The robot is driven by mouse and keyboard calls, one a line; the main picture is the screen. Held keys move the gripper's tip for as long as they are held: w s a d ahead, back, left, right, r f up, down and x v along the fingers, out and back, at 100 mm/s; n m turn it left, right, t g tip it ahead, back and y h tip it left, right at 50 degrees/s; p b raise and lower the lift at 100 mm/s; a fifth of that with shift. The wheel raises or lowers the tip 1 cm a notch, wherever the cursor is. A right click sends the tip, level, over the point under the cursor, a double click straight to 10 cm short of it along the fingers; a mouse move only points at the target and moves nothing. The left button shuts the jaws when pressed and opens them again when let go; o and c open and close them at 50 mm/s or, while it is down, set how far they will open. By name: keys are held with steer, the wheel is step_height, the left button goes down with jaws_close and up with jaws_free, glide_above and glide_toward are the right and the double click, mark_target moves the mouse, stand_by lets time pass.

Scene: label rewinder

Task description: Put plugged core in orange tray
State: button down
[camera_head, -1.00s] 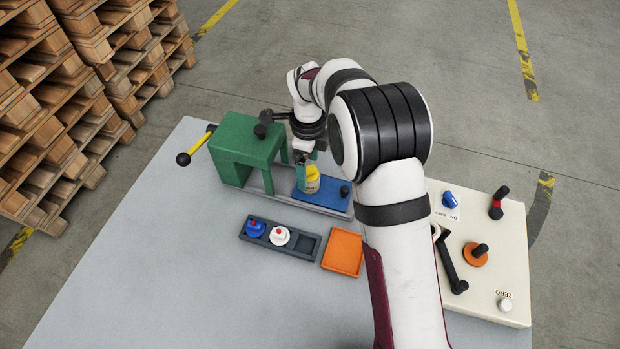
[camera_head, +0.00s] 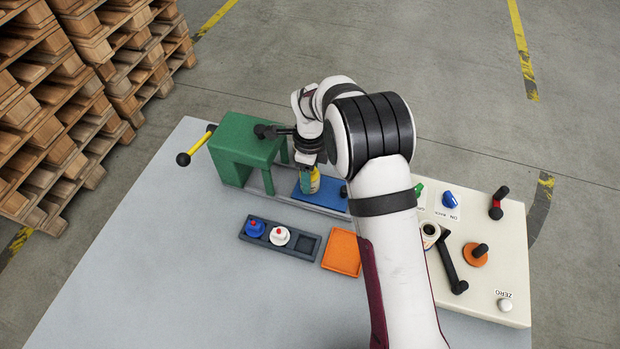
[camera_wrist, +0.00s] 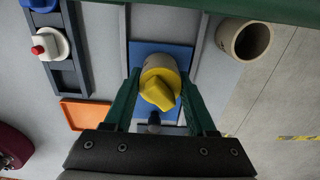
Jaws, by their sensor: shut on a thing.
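My gripper (camera_head: 309,180) is shut on the plugged core (camera_head: 315,183), a pale cylinder with a yellow plug. In the wrist view the core (camera_wrist: 158,85) sits between the two green fingers, with its yellow plug facing the camera. In the head view my gripper hides part of it. The core is over the blue plate (camera_head: 329,195); I cannot tell whether it touches it. The orange tray (camera_head: 342,252) looks empty and lies in front of the plate, slightly right; it also shows in the wrist view (camera_wrist: 85,113).
A green press (camera_head: 243,145) with a yellow-banded lever stands left of my gripper. A dark rack (camera_head: 265,246) holds blue and white red-topped pieces. A control panel (camera_head: 507,262) stands right. An open beige tube (camera_wrist: 243,40) shows in the wrist view. The table's front left is clear.

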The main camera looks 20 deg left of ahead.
steer(key=shift+r, duration=0.15)
steer(key=shift+r, duration=0.65)
step_height(320, 180, up, 3)
steer(key=shift+f, duration=0.15)
steer(key=d+r, duration=0.7)
steer(key=d, duration=0.5)
steer(key=s+d+f+n, duration=0.2)
steer(key=s+d+n, duration=0.7)
steer(key=s+d, duration=0.45)
steer(key=a+f, duration=0.2)
steer(key=a, duration=0.2)
steer(key=a+f, duration=0.2)
steer(key=a, duration=0.2)
steer(key=a+f, duration=0.2)
steer(key=a, duration=0.2)
steer(key=shift+w+a+f, duration=0.15)
steer(key=f, duration=0.3)
steer(key=shift+a+f, duration=0.4)
steer(key=shift+f, duration=0.35)
